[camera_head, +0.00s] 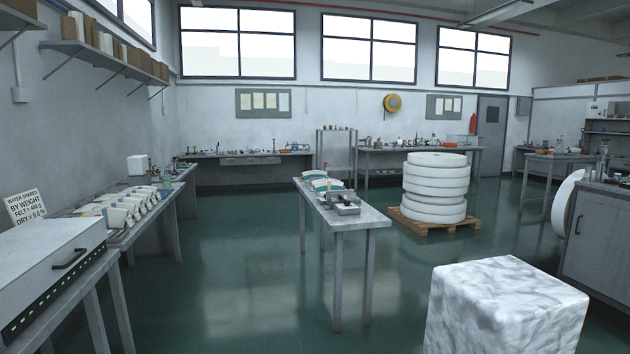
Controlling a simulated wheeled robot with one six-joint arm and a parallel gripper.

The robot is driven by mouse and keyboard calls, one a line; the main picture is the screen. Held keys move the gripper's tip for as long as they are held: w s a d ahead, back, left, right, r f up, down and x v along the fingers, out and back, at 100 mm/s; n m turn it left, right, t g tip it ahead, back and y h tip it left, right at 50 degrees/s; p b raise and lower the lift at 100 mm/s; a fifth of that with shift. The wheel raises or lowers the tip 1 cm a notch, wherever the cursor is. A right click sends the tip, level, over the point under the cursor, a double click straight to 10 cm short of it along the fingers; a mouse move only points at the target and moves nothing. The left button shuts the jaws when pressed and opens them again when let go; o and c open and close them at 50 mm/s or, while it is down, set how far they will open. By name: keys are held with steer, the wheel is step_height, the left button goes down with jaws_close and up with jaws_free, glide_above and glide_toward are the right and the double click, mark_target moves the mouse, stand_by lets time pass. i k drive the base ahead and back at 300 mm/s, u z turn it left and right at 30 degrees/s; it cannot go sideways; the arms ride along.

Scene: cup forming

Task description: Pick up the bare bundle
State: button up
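Neither my gripper nor my arm shows in this view. I cannot pick out for certain which thing is the bare bundle; the small items are too far off. On the narrow middle table (350,221) lie pale bundle-like pieces (324,184) with teal and reddish parts, towards its far end. A grey metal tray or fixture (344,203) sits nearer its front end. On the left bench (112,237) stands a row of several white pieces (128,207) with dark parts between them.
A large white block (505,312) fills the lower right. White round slabs (436,187) are stacked on a wooden pallet (408,220). A grey case (45,262) and a sign (26,208) stand at left; a grey cabinet (605,240) at right. Open green floor (235,290) lies between.

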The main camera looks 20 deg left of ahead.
mark_target(314, 173)
steer(key=z, duration=0.15)
steer(key=i, duration=2.2)
steer(key=z, duration=1.3)
steer(key=i, duration=4.55)
steer(key=u, duration=3)
